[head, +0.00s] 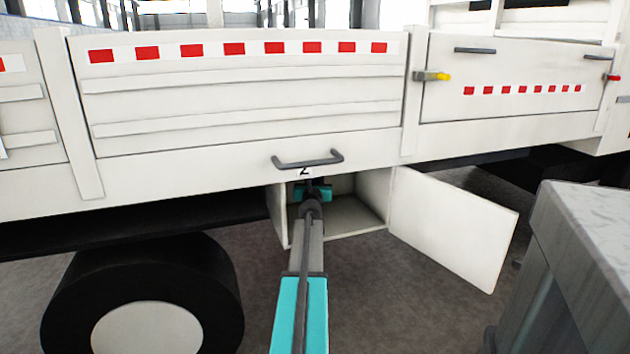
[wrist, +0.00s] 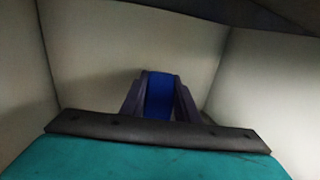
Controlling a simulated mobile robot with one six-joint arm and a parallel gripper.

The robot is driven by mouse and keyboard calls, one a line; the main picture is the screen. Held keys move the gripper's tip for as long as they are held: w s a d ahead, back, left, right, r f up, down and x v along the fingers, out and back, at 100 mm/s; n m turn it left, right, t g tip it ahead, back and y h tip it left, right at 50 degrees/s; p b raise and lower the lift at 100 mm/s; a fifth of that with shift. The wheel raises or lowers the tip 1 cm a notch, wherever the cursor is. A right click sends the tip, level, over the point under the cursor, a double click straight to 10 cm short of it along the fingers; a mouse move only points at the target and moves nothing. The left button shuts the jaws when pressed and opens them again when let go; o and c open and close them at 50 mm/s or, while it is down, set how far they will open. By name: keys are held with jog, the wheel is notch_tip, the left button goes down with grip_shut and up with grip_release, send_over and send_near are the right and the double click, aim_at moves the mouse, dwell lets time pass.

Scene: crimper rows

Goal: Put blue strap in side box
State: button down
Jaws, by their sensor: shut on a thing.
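The side box (head: 357,218) hangs under the white truck bed, with its door (head: 455,225) swung open to the right. My arm reaches into the box opening in the head view. My gripper (wrist: 159,98) shows in the wrist view with its dark fingers shut on the blue strap (wrist: 159,92). The strap is between the fingers, inside the box, with pale walls around it. In the head view the fingers and the strap are hidden behind my arm. I cannot tell whether the strap touches the box floor.
A dark handle (head: 308,160) sticks out just above the box opening. A black wheel (head: 143,300) is at lower left. A grey block (head: 575,270) stands at the right, close to the open door. The truck bed's underside overhangs the box.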

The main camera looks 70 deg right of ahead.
jog(key=shift+w+d, duration=0.15)
jog(key=shift+d, duration=0.35)
jog(key=shift+a+f+b, duration=0.1)
jog(key=shift+f+b, duration=0.2)
jog(key=shift+f, duration=0.1)
jog(key=c, duration=1.4)
grip_release()
jog(key=shift+o, duration=0.2)
jog(key=shift+r, duration=0.2)
jog(key=shift+v, duration=6.05)
jog(key=shift+f, duration=0.1)
